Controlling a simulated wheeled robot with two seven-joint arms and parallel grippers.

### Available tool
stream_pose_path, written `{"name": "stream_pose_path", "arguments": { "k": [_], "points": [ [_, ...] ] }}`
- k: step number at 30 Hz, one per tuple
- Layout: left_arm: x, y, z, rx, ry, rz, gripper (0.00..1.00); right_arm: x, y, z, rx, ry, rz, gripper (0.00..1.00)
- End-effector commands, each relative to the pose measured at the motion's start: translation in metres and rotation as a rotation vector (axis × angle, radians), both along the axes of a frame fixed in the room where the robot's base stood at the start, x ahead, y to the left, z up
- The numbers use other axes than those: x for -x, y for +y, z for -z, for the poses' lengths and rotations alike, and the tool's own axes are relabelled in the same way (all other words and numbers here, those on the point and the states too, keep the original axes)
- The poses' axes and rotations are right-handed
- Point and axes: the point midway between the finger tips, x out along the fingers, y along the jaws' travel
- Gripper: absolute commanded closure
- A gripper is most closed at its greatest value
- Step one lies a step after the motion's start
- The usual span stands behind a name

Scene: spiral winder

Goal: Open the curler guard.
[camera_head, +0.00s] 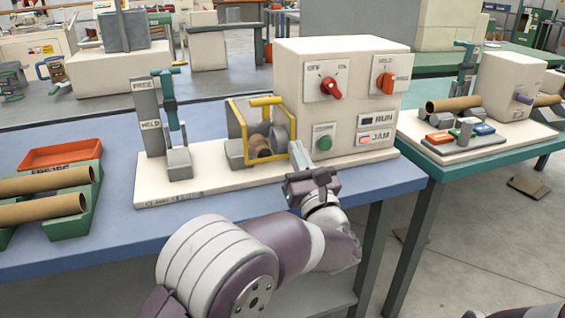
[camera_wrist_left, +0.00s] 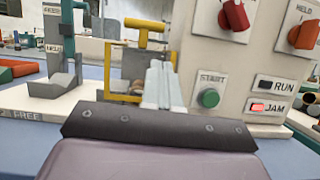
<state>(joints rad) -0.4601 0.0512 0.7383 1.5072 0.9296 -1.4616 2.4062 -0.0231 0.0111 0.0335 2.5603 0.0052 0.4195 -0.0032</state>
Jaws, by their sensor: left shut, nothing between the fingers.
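The curler guard (camera_head: 237,118) is a yellow frame with a thick yellow bar handle along its top, standing over the grey rollers (camera_head: 262,143) on the white machine base. It looks closed over them. In the left wrist view the guard (camera_wrist_left: 146,24) shows behind and above my fingers, its lower right part hidden by them. My left gripper (camera_head: 297,154) is shut and empty, in front of the machine, to the right of the guard and below its handle. In the left wrist view its fingers (camera_wrist_left: 160,68) lie together, pointing forward. My right gripper is out of view.
The control box (camera_head: 340,60) has a red OFF/ON knob (camera_head: 331,88), an orange knob (camera_head: 387,81), a green START button (camera_head: 324,143) and a lit red JAM light (camera_head: 375,139). A teal lever (camera_head: 168,95) stands left. Cardboard tubes (camera_head: 45,181) lie in a green rack.

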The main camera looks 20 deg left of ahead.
Motion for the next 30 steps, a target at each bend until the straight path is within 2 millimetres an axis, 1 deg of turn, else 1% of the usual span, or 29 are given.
{"name": "stream_pose_path", "arguments": {
  "k": [1, 5, 12, 18, 23, 30],
  "points": [
    [0.001, 0.001, 0.002, 0.017, -0.021, -0.004, 1.0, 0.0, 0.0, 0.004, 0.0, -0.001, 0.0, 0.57],
    [-0.009, 0.009, -0.007, 0.026, -0.032, -0.006, 1.0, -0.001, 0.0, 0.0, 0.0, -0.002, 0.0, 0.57],
    [-0.045, 0.033, -0.025, 0.022, -0.029, -0.006, 1.0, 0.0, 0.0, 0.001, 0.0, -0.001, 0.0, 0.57],
    [-0.067, 0.047, -0.036, 0.021, -0.027, -0.004, 1.0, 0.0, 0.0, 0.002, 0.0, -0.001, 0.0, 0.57],
    [-0.074, 0.052, -0.039, 0.02, -0.026, -0.002, 1.0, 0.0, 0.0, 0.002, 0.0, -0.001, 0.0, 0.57],
    [-0.075, 0.052, -0.04, 0.02, -0.026, -0.002, 1.0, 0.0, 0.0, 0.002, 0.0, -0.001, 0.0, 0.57]
  ]
}}
